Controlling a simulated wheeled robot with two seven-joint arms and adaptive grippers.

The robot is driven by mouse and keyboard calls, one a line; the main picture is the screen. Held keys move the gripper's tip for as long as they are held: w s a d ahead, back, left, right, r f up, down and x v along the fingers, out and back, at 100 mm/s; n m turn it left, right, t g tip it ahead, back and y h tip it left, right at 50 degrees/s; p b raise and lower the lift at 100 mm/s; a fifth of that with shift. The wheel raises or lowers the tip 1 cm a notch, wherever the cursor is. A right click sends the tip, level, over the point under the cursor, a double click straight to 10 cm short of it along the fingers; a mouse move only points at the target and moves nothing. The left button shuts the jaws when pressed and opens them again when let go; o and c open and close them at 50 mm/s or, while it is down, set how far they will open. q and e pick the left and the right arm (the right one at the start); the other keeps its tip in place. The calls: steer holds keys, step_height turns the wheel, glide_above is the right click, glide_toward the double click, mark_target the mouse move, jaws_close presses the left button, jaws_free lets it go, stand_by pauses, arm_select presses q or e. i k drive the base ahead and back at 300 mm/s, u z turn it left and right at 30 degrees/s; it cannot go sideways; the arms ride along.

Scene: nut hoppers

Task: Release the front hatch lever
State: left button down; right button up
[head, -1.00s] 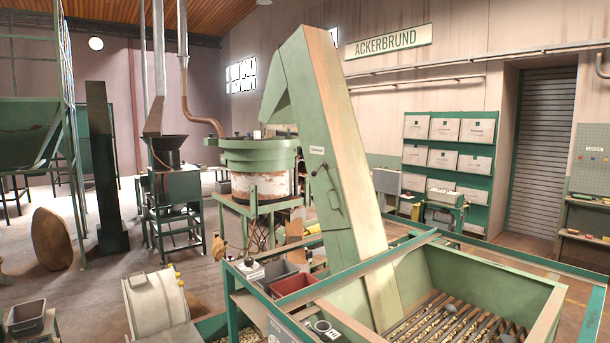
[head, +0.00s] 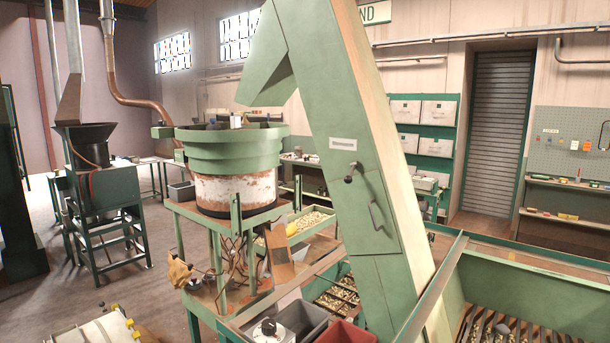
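The tall green inclined elevator housing (head: 335,110) stands in the middle of the head view. Its front face carries a small white label plate (head: 343,144). Below the label is a small dark lever with a round knob (head: 350,177). A slim bar handle (head: 375,215) sits lower on the same face. Seam lines around these suggest a hatch panel, which looks flush with the housing. Which way the lever is turned is too small to tell. Neither of my grippers is in view.
A green bowl feeder (head: 230,150) on a stand is left of the housing. Grey (head: 303,320) and red (head: 345,333) bins are at its foot. A green-framed hopper with a slatted grate (head: 490,330) fills the lower right. Open floor lies at the left.

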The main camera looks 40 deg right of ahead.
mark_target(348, 179)
steer(key=i, duration=1)
steer(key=z, duration=2.15)
steer(key=i, duration=0.3)
steer(key=z, duration=0.65)
